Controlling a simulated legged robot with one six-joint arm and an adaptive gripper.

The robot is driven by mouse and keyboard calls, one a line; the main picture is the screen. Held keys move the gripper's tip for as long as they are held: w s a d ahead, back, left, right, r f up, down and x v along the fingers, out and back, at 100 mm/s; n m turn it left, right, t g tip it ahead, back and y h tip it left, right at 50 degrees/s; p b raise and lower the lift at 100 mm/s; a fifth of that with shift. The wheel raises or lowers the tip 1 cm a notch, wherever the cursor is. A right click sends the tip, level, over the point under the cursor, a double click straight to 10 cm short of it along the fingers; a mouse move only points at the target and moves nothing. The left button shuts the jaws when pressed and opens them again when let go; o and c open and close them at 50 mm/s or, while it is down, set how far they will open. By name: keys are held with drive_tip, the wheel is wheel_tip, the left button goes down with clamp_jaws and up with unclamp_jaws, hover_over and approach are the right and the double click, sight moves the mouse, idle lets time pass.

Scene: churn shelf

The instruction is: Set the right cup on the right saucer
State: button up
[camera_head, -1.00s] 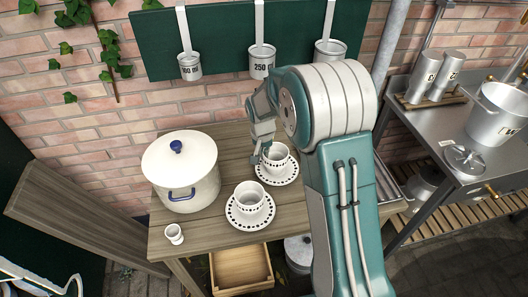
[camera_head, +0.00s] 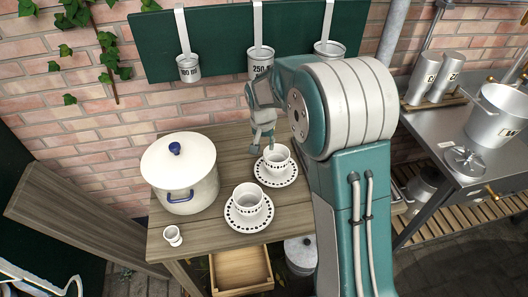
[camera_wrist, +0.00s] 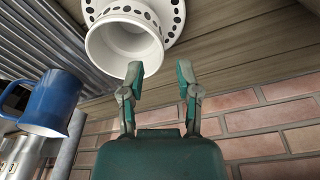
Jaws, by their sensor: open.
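The right cup (camera_head: 277,157), white with a band of dark dots, stands upright on the right saucer (camera_head: 290,179), a white plate with dark dots around its rim. My gripper (camera_head: 263,142) is open and empty, just above and to the left of that cup, apart from it. In the wrist view, my open fingers (camera_wrist: 161,78) point toward a white cup (camera_wrist: 124,42) on a dotted saucer (camera_wrist: 172,8). The left cup (camera_head: 248,196) stands on the left saucer (camera_head: 236,222), nearer the front edge.
A large white lidded pot (camera_head: 180,175) stands left on the wooden table (camera_head: 203,232), with a small white egg cup (camera_head: 172,236) before it. Measuring cups (camera_head: 188,68) hang on the wall behind. A blue mug (camera_wrist: 52,104) shows in the wrist view.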

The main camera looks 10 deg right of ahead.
drive_tip(key=s+d+r+n+t, duration=0.2)
drive_tip(key=s+r, duration=1.2)
drive_tip(key=r, duration=0.3)
drive_tip(key=s+n+t, duration=0.2)
drive_tip(key=s, duration=1.3)
drive_tip(key=shift+s+d+f+y, duration=0.2)
drive_tip(key=shift+s+d+y, duration=0.1)
drive_tip(key=shift+d, duration=0.1)
idle(0.6)
